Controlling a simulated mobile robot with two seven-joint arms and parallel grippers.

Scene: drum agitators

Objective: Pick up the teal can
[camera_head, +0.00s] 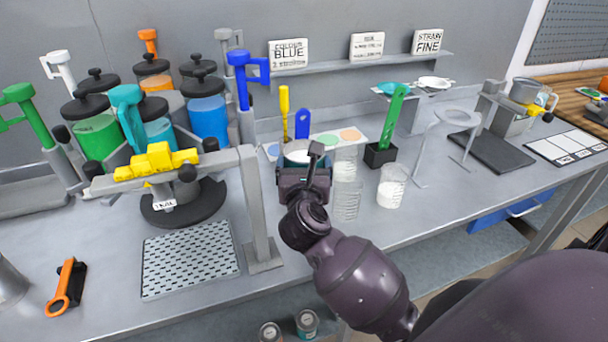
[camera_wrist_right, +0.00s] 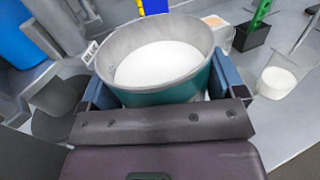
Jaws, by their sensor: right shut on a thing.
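The teal can (camera_wrist_right: 165,94) is open at the top and holds white contents. In the right wrist view it sits between the two fingers of my right gripper (camera_wrist_right: 165,100), which is shut on it. In the head view my right gripper (camera_head: 303,180) is at the bench's middle, and the can (camera_head: 298,157) shows just behind it, partly hidden by the wrist. I cannot tell whether the can touches the bench. My left gripper is in neither view.
A grey post frame with a yellow clamp (camera_head: 157,161) stands to the left, above a perforated plate (camera_head: 190,260). A black holder (camera_head: 380,154) with a green strip is behind right.

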